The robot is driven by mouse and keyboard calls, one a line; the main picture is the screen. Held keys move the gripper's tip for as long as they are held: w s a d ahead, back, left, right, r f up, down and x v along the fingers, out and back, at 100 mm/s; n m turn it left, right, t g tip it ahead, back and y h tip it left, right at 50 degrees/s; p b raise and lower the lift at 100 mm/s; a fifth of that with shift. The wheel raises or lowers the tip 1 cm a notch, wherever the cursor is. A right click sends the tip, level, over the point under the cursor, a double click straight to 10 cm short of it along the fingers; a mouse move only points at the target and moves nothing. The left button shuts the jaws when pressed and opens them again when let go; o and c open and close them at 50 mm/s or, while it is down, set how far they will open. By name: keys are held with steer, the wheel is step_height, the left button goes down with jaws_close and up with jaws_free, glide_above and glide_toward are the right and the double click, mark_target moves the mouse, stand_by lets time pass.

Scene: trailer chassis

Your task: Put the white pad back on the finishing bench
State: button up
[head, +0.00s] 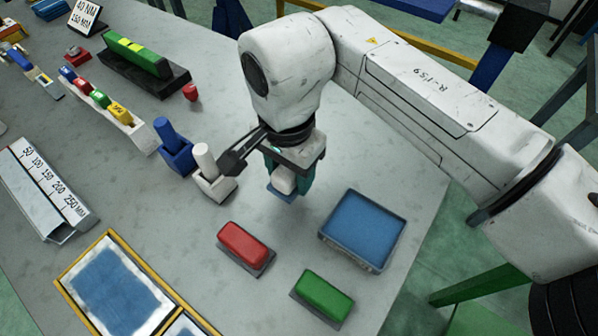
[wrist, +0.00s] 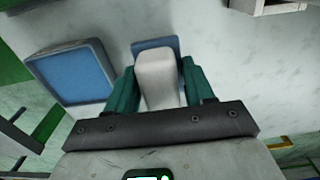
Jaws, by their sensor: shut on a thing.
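My gripper (wrist: 158,95) has teal fingers and is shut on the white pad (wrist: 157,72), which has a blue base plate. In the head view the white pad (head: 283,181) hangs below my gripper (head: 288,175), seemingly a little above the grey bench (head: 200,270). A red pad (head: 243,243) and a green pad (head: 325,294), both on dark bases, lie on the bench in front of it. My arm and fingers hide part of the pad.
A white holder (head: 210,177) and a blue holder (head: 174,150) stand to the left. A yellow-framed panel (head: 112,290) lies front left. Bare bench lies around the red pad.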

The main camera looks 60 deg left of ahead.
mark_target(295, 182)
steer(key=shift+w+a+f, duration=0.25)
steer(key=shift+w+f, duration=0.25)
steer(key=shift+f, duration=0.25)
steer(key=shift+f+p, duration=0.35)
steer(key=shift+f, duration=1.2)
steer(key=shift+f, duration=0.2)
steer(key=o, duration=1)
steer(key=shift+r, duration=0.15)
step_height(295, 182, up, 12)
steer(key=shift+r+b, duration=0.1)
steer(key=shift+b, duration=0.45)
